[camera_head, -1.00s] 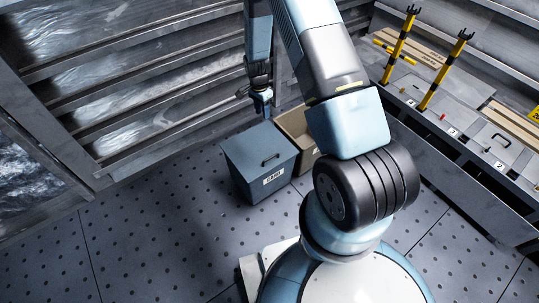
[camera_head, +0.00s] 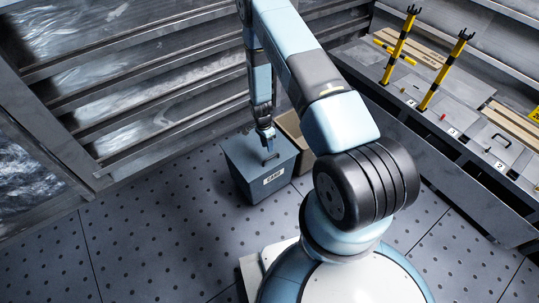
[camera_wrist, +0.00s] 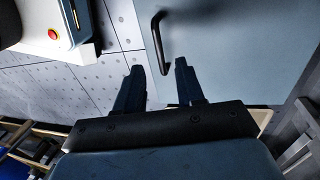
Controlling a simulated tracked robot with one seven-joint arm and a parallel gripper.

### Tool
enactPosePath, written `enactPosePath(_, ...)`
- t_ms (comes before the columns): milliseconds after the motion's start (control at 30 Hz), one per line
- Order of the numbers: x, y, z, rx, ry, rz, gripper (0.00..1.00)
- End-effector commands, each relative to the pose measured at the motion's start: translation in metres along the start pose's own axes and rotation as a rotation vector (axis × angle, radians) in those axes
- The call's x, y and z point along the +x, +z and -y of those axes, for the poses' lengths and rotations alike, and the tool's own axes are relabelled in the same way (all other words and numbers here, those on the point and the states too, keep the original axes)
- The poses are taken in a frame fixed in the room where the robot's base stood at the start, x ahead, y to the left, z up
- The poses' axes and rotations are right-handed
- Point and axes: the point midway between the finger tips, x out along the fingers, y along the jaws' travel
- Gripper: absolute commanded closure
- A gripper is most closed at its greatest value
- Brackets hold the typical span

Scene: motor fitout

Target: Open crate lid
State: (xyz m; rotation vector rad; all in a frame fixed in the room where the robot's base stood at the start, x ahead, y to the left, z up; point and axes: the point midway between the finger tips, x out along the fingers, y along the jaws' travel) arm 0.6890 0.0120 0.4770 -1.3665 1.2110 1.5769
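A blue-grey crate (camera_head: 262,186) with a white label stands on the floor near the slatted wall. Its flat lid (camera_head: 242,150) is closed. A black bar handle (camera_wrist: 159,42) rises from the lid in the wrist view. My gripper (camera_head: 267,149) is over the lid at the handle in the head view. In the wrist view my gripper (camera_wrist: 158,69) has its two fingers apart, with the near end of the handle lying between their tips. I cannot tell whether the fingers touch the handle.
An open tan crate (camera_head: 291,126) stands right behind the blue-grey one, partly hidden by my arm. A workbench (camera_head: 465,165) with yellow-black posts (camera_head: 445,72) runs along the right. The perforated floor (camera_head: 140,235) is clear at the left and front.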

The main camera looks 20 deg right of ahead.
Motion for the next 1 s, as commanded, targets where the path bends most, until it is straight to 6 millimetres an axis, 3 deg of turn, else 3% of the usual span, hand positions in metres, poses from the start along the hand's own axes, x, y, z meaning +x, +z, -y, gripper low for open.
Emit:
enactPosePath(200, 0.036, 0.000, -0.001, 0.000, 0.002, 0.001, 0.62)
enactPosePath(400, 0.058, 0.000, -0.001, 0.001, 0.002, 0.001, 0.62)
enactPosePath(833, 0.066, 0.000, 0.000, 0.000, 0.000, 0.000, 0.62)
enactPosePath(1000, 0.066, 0.000, 0.000, 0.001, 0.000, 0.000, 0.76)
